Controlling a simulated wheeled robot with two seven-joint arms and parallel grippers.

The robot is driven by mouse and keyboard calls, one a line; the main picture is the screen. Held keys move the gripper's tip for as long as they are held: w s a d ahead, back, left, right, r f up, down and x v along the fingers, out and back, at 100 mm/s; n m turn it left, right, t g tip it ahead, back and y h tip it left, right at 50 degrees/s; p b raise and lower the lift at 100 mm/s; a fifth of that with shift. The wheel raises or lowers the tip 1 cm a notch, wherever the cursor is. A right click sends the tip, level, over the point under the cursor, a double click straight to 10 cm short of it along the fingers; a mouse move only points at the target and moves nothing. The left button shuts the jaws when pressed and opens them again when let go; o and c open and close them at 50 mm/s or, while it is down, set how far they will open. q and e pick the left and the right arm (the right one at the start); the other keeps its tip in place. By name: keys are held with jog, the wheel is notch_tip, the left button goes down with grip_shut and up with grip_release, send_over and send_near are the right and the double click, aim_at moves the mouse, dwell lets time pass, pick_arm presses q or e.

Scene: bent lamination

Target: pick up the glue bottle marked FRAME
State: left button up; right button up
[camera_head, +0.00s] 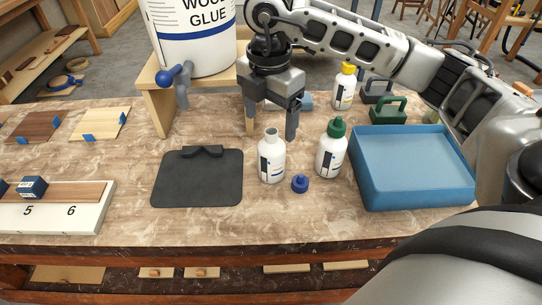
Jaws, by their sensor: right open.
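Three white glue bottles stand upright on the bench, and their label words are too small to read, so I cannot tell which is marked FRAME. One bottle (271,160) has no cap on, and a loose blue cap (300,184) lies beside it. A green-capped bottle (331,155) stands to its right. A yellow-capped bottle (343,91) stands farther back. My right gripper (271,128) points down with its fingers apart, empty, behind the uncapped bottle. My left gripper is out of the picture.
A blue tray (415,195) is at the right, with a green-handled block (388,111) behind it. A dark clipboard-like mat (197,180) lies left of the bottles. A large WOOD GLUE bucket (195,45) stands on a wooden stand (157,108). A numbered white board (55,217) is at left.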

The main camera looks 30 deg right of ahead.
aim_at(271, 131)
notch_tip(271, 131, down, 6)
jog(key=shift+d+f+p, duration=0.15)
jog(key=shift+f+p, duration=0.1)
jog(key=shift+p, duration=0.25)
jog(key=shift+r, duration=0.1)
jog(key=c, duration=1.5)
